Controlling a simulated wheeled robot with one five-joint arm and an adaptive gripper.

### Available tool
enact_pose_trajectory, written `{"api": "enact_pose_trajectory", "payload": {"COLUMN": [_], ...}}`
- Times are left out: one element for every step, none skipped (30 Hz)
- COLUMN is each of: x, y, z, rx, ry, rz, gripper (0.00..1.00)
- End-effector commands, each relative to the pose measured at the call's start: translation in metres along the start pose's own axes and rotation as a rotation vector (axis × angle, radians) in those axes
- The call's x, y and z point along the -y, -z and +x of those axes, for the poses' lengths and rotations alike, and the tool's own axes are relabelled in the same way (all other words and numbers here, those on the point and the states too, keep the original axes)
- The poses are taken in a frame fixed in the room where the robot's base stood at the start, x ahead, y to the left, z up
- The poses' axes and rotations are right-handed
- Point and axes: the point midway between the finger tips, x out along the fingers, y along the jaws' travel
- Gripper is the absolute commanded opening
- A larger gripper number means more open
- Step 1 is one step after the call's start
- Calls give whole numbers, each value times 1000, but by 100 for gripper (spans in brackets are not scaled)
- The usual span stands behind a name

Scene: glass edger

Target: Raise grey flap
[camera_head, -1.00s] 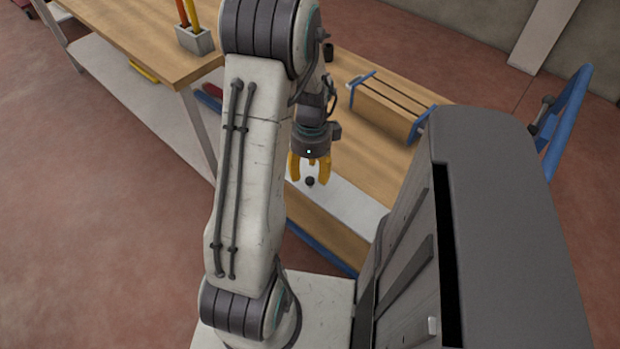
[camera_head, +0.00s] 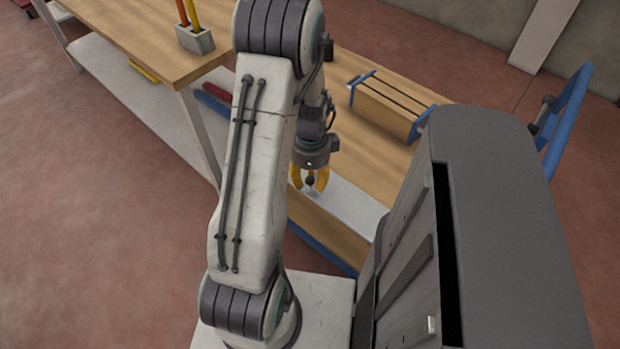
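The grey flap (camera_head: 354,204) is a flat light grey panel at the near edge of the wooden bench, and it appears to lie flat. A small black knob (camera_head: 310,182) shows at its left part. My gripper (camera_head: 310,184) points down over the knob with its yellow fingers on either side of it. The fingers look apart, with a gap beside the knob; contact cannot be made out. My arm hides part of the flap's left end.
The wooden bench (camera_head: 375,145) carries a wooden block with blue end pieces (camera_head: 390,105) behind the flap. A grey holder with coloured handles (camera_head: 195,40) stands at the upper left. A blue frame (camera_head: 567,120) stands at the right. Open floor lies left.

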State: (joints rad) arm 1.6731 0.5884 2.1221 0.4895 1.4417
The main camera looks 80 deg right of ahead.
Motion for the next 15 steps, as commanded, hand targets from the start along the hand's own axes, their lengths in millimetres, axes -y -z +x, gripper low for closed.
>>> {"api": "enact_pose_trajectory", "payload": {"x": [0, 0, 0, 0, 0, 0, 0, 0, 0, 0, 0, 0, 0, 0, 0], "y": [0, 0, 0, 0, 0, 0, 0, 0, 0, 0, 0, 0, 0, 0, 0], "z": [0, 0, 0, 0, 0, 0, 0, 0, 0, 0, 0, 0, 0, 0, 0], "rx": [0, 0, 0, 0, 0, 0, 0, 0, 0, 0, 0, 0, 0, 0, 0], "ry": [0, 0, 0, 0, 1, 1, 1, 1, 1, 1, 1, 1, 2, 2, 2], "rz": [0, 0, 0, 0, 0, 0, 0, 0, 0, 0, 0, 0, 0, 0, 0], "gripper": [27, 24, 21, 18, 15, 12, 9, 6, 3, 0, 0, 0, 0, 0, 0]}}
